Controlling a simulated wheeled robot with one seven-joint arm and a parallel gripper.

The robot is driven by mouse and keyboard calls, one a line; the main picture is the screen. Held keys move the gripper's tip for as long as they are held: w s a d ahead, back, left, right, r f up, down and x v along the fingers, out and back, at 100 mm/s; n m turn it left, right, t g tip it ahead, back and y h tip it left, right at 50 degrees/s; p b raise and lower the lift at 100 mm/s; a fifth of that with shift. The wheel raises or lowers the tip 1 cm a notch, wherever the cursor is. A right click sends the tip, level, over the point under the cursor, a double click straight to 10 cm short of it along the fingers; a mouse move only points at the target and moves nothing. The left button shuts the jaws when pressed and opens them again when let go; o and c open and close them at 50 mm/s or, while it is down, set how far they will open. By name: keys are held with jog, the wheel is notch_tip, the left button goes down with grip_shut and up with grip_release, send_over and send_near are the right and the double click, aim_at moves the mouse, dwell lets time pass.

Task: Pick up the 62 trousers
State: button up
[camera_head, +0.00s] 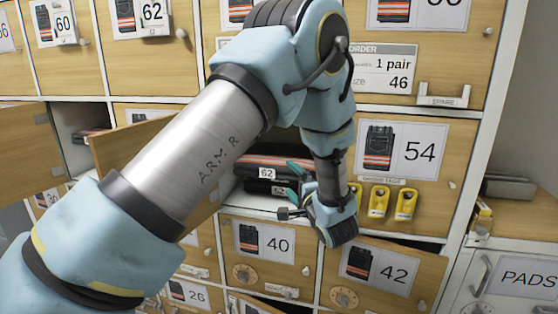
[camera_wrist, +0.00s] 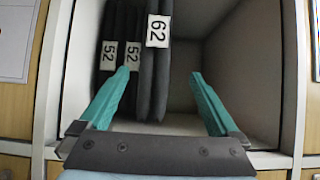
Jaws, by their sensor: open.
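The 62 trousers (camera_head: 266,173) lie folded, dark with orange-red stripes, on top of a stack in an open compartment. Their white 62 tag faces out; in the wrist view they (camera_wrist: 155,70) appear turned on edge. Two dark folded trousers tagged 52 (camera_wrist: 108,55) lie beneath them. My gripper (camera_wrist: 159,73) is open and empty at the compartment mouth. In the wrist view its left finger overlaps the nearer 52 pair and its right finger is over empty space. In the head view my gripper (camera_head: 300,184) is just right of the tags.
The compartment's bare right side (camera_wrist: 235,75) is free in the wrist view. An order card (camera_head: 387,68) reads 1 pair, size 46. An open door (camera_head: 125,145) stands left of the compartment, partly behind my arm.

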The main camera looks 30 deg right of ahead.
aim_at(285, 172)
jog(key=w, duration=0.5)
jog(key=shift+w+d+p, duration=0.15)
jog(key=shift+d+p, duration=0.25)
jog(key=w, duration=0.3)
jog(key=w+p, duration=0.1)
jog(key=w, duration=0.1)
jog(key=shift+d+f, duration=0.35)
grip_shut()
jog(key=shift+r, duration=0.1)
